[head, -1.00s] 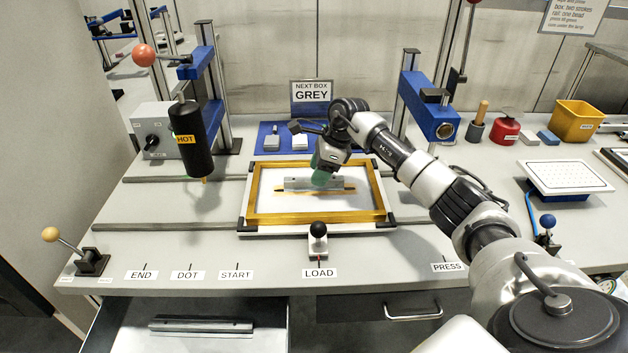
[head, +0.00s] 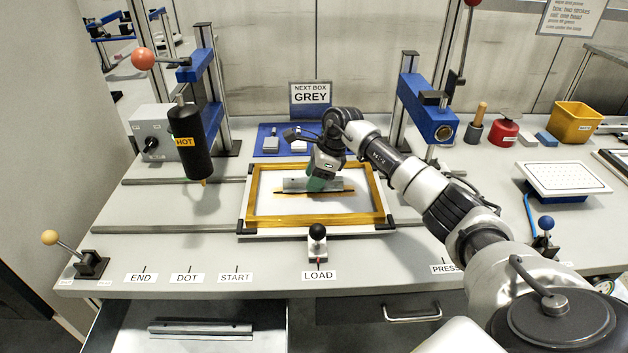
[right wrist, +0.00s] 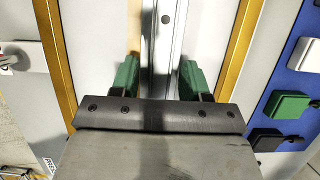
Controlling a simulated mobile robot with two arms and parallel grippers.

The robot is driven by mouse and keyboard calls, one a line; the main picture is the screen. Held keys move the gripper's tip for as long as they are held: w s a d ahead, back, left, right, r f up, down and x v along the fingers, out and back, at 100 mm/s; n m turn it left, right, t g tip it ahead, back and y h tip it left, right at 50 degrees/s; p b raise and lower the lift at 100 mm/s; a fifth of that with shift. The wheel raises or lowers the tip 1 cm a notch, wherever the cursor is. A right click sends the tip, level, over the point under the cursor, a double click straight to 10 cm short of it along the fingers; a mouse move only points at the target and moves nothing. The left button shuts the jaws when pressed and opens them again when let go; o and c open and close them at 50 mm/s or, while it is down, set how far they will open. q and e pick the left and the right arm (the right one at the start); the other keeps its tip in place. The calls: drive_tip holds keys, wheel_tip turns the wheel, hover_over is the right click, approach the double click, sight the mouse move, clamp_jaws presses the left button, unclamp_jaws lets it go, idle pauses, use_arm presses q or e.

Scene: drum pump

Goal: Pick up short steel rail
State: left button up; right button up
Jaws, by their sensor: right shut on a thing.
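The short steel rail (head: 295,184) lies inside the yellow-edged frame (head: 250,195) in the middle of the bench. My right gripper (head: 318,183) reaches down over the rail and is shut on it, right of its middle in the head view. In the right wrist view, the rail (right wrist: 162,40) runs up between the two green fingers of my right gripper (right wrist: 158,78). The fingers hide part of the rail in the head view. I cannot tell whether the rail is clear of the surface. My left gripper is not in view.
A black knob (head: 318,231) stands in front of the frame at LOAD. A black HOT cylinder (head: 193,145) hangs at left, and a blue press (head: 428,112) stands at right. Another rail (head: 200,328) lies in the open drawer. A blue mat (head: 268,140) lies behind the frame.

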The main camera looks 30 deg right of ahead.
sight(307, 179)
drive_tip(key=shift+r, duration=0.5)
wheel_tip(307, 179, up, 3)
drive_tip(key=shift+f+b, duration=0.1)
drive_tip(key=shift+b, duration=0.35)
drive_tip(key=s+d+r+b, duration=0.4)
drive_tip(key=s+r+b, duration=0.3)
drive_tip(key=s, duration=0.4)
drive_tip(key=w+a+f, duration=0.1)
drive_tip(key=w+f, duration=0.1)
drive_tip(key=w, duration=0.1)
drive_tip(key=w+a+f+p, duration=0.1)
drive_tip(key=w+a+f, duration=0.1)
drive_tip(key=w, duration=0.1)
drive_tip(key=w+a+f+p, duration=0.1)
drive_tip(key=w+f, duration=0.2)
drive_tip(key=shift+w+a, duration=0.3)
drive_tip(key=shift+a, duration=0.05)
wheel_tip(307, 179, down, 4)
drive_tip(key=shift+r+p, duration=0.1)
drive_tip(key=shift+p, duration=0.2)
drive_tip(key=shift+f, duration=0.2)
